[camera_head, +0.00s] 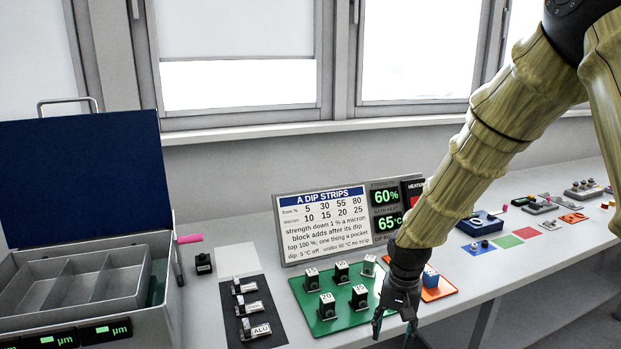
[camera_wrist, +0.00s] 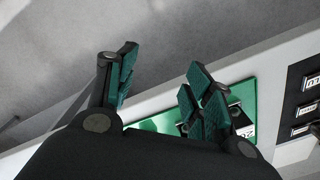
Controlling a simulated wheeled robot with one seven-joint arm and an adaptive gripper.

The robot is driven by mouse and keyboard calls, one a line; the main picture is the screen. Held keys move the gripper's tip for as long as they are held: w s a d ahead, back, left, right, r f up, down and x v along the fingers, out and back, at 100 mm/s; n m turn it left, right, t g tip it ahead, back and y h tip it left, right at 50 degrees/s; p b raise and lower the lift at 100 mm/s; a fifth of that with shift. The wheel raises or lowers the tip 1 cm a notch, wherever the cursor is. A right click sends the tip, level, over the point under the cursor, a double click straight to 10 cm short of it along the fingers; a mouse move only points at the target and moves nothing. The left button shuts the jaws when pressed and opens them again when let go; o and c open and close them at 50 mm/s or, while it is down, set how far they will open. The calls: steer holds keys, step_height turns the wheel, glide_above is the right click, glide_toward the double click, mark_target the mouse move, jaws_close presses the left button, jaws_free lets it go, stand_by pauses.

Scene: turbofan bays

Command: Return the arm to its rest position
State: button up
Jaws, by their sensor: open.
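My arm (camera_head: 478,140) wears a tan, ribbed sleeve and reaches down from the upper right over the bench in the head view. My gripper (camera_head: 393,328) hangs at the bench's front edge, just right of the green mat (camera_head: 318,322). In the wrist view my gripper (camera_wrist: 160,90) has its green-padded fingers spread apart, with nothing between them. The green mat also shows in the wrist view (camera_wrist: 160,122), partly hidden behind the right fingers.
Several small blocks stand on the green mat. An orange mat (camera_head: 440,291) with a blue block lies close behind my gripper. A sign (camera_head: 325,222) and displays stand behind. An open case (camera_head: 160,262) is at left, beside a black mat (camera_head: 263,290). Windows line the wall.

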steer(key=s+f+n, duration=0.1)
steer(key=s+f, duration=0.6)
steer(key=f, duration=0.4)
steer(key=s+f+n, duration=0.1)
steer(key=s+f, duration=0.5)
steer(key=f, duration=0.5)
steer(key=s+d+f, duration=0.1)
steer(key=s+f, duration=0.3)
steer(key=s, duration=0.3)
steer(key=s+d+f+n, duration=0.1)
steer(key=s+f, duration=0.2)
steer(key=s, duration=0.4)
steer(key=s+d+f+n, duration=0.1)
steer(key=s+f, duration=0.3)
steer(key=s, duration=0.3)
steer(key=shift+s+d+f, duration=0.3)
steer(key=shift+d, duration=0.05)
